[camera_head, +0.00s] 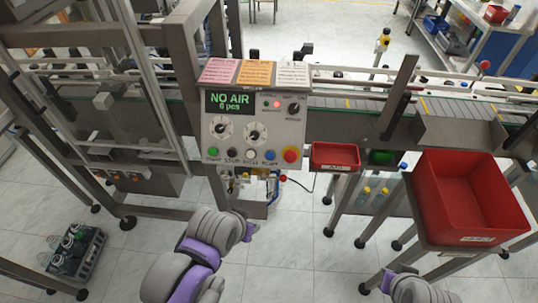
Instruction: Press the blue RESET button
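The blue RESET button (270,155) is on the lower right of the grey control panel (218,133), between a white button (251,155) and a large red button (290,155). Its label is too small to read surely. My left arm reaches up from the bottom centre and ends below the panel, clear of the button.
The panel's screen (230,102) reads NO AIR, and a red lamp is lit beside it. A green button (213,152) and a black button (232,153) sit further left. A small red bin (335,157) and a large red bin (470,200) stand to the right.

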